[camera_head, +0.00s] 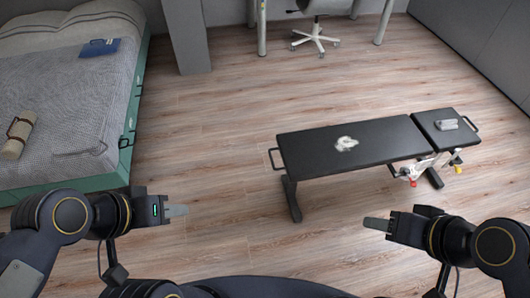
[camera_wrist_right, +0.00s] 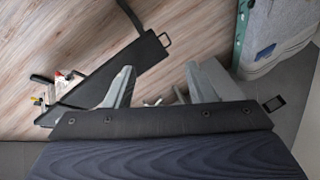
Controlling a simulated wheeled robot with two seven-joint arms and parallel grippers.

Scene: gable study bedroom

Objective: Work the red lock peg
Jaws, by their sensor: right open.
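A black padded bench (camera_head: 300,152) stands on the wood floor at the right. Under its right part is a white metal bracket (camera_head: 424,167). A small red piece, which looks like the red lock peg (camera_head: 412,183), sits low on this bracket; a yellow knob (camera_head: 457,169) is further right. In the right wrist view the bench (camera_wrist_right: 113,68) shows at the left, with small red and yellow parts at its end. My right gripper (camera_head: 377,224) is open and empty, in front of the bench and apart from it. My left gripper (camera_head: 176,211) is far left of the bench; its jaw opening is unclear.
A crumpled white cloth (camera_head: 346,144) and a grey item (camera_head: 447,124) lie on the bench. A bed (camera_head: 75,105) with a green side fills the left. A desk chair (camera_head: 316,38) stands at the back. The floor between bed and bench is clear.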

